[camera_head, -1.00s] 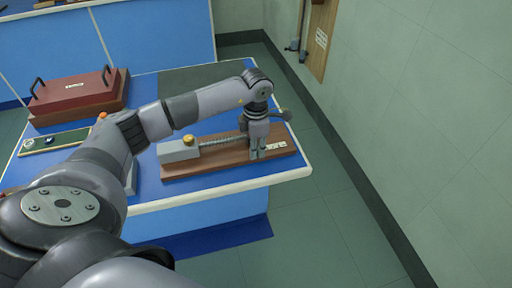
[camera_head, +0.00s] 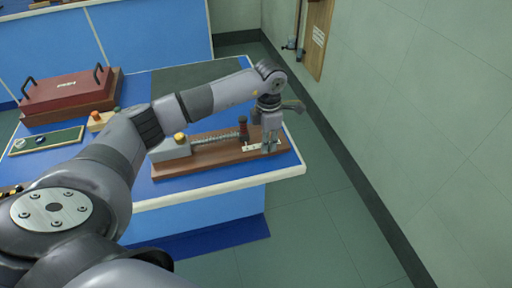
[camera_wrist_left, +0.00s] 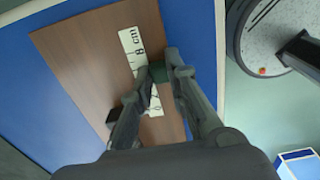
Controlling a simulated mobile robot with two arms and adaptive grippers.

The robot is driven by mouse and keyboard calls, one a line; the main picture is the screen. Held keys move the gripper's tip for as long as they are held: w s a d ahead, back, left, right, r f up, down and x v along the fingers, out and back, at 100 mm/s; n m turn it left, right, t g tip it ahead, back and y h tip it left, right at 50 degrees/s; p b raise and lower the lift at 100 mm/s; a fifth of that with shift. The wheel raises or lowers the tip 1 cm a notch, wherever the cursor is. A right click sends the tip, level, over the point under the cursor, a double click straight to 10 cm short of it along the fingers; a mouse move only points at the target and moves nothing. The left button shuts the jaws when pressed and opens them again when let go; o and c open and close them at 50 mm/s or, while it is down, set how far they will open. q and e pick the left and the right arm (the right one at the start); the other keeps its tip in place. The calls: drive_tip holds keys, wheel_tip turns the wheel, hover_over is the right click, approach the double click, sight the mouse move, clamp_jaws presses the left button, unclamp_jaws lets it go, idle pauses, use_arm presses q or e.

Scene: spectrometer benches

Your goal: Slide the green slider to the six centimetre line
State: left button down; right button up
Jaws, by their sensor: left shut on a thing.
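The green slider (camera_wrist_left: 157,73) shows in the left wrist view between my left fingertips (camera_wrist_left: 160,70). It sits over the white scale (camera_wrist_left: 130,42), which has an "8 cm" mark beyond the fingers. The slider covers part of the scale, so I cannot tell which line it is at. In the head view my left gripper (camera_head: 270,148) points down at the right part of the wooden board (camera_head: 205,163), with part of the white scale (camera_head: 251,147) left of it. The slider is hidden there. My right gripper is not in view.
A grey block (camera_head: 170,149) with a yellow knob is at the board's left end, with a coiled rod running right. A dark post (camera_head: 243,129) stands left of my gripper. A red case (camera_head: 68,93) is farther back. The table's right edge is close.

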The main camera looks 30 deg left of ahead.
use_arm(q)
drive_tip(key=shift+w+d+f, duration=0.1)
drive_tip(key=shift+w+d, duration=0.25)
drive_tip(key=shift+w, duration=0.1)
drive_tip(key=shift+s+a, duration=0.25)
drive_tip(key=shift+s, duration=0.05)
drive_tip(key=shift+s+a, duration=0.1)
drive_tip(key=c, duration=2)
unclamp_jaws()
drive_tip(key=o, duration=0.3)
drive_tip(key=shift+o, duration=0.7)
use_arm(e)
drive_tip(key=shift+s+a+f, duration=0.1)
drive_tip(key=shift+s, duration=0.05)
use_arm(q)
drive_tip(key=shift+r, duration=0.2)
wheel_tip(320, 180, up, 12)
drive_tip(key=shift+f, duration=0.1)
